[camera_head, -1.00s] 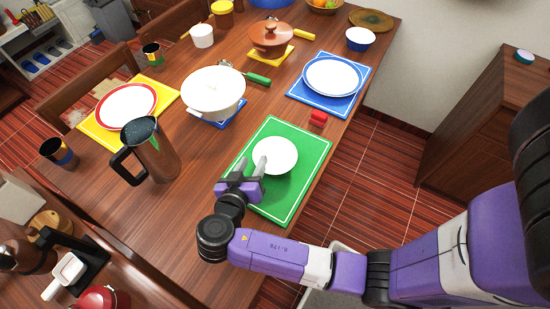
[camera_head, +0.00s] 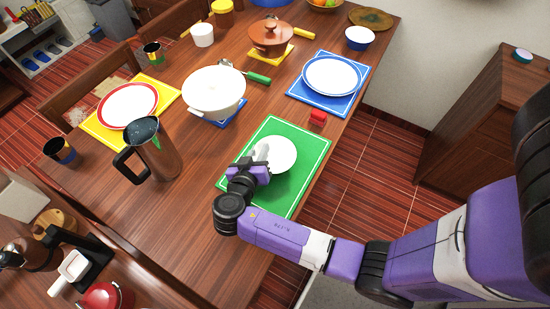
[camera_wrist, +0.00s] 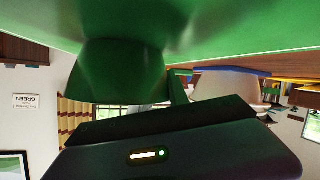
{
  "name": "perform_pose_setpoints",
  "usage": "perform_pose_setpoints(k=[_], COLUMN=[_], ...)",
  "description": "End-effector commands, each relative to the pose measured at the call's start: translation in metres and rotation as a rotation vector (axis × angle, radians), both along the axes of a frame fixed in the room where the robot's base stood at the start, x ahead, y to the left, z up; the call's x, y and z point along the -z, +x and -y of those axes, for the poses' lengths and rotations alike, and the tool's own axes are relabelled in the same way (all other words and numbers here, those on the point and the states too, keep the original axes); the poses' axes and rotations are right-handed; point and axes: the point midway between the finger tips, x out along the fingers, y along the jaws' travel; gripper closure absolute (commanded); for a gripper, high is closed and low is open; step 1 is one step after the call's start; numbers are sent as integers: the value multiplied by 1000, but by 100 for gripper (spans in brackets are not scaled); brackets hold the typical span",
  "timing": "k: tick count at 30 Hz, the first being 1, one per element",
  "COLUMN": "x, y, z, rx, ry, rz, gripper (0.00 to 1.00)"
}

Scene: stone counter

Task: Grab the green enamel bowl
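The green enamel bowl shows its white inside (camera_head: 282,154) in the head view, on the green placemat (camera_head: 305,182). In the wrist view its green outer side (camera_wrist: 115,75) fills the upper left middle, close to the camera, and the picture is upside down. My gripper (camera_head: 258,157) is at the bowl's left rim, low over the mat, and covers part of that rim. The dark gripper body (camera_wrist: 175,150) fills the bottom of the wrist view. I cannot tell whether the fingers are closed on the rim.
A metal pitcher (camera_head: 160,160) stands left of my gripper. A white pot (camera_head: 214,92) stands behind it. A red object (camera_head: 318,118) lies beyond the mat near the table's right edge. A blue-rimmed plate (camera_head: 332,76) is farther back. Bare table lies between pitcher and mat.

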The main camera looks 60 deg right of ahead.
Motion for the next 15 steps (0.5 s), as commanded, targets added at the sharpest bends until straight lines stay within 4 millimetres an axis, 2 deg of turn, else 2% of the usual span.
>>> perform_pose_setpoints(k=[1, 3, 15], x=[0, 0, -2], y=[0, 0, 0], z=[0, 0, 0], rx=[-1, -1, -1], ry=[0, 1, 1], rz=[0, 0, 0], gripper=[92, 100, 100])
